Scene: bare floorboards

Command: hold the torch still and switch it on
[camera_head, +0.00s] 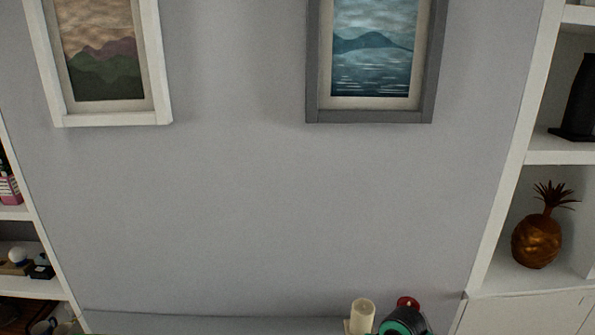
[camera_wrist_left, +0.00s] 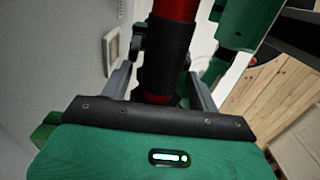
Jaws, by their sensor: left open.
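In the left wrist view, a red cylinder with a black sleeve (camera_wrist_left: 168,50), which looks like the torch, stands between the fingers of my left gripper (camera_wrist_left: 165,66). The fingers are on either side of it and the gripper is open. I cannot tell whether either finger touches it. Its upper end runs out of the frame, and no switch can be made out for sure.
A grey wall with two framed pictures (camera_head: 370,60) stands between shelves. A copper pineapple (camera_head: 537,238) sits on the right shelf.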

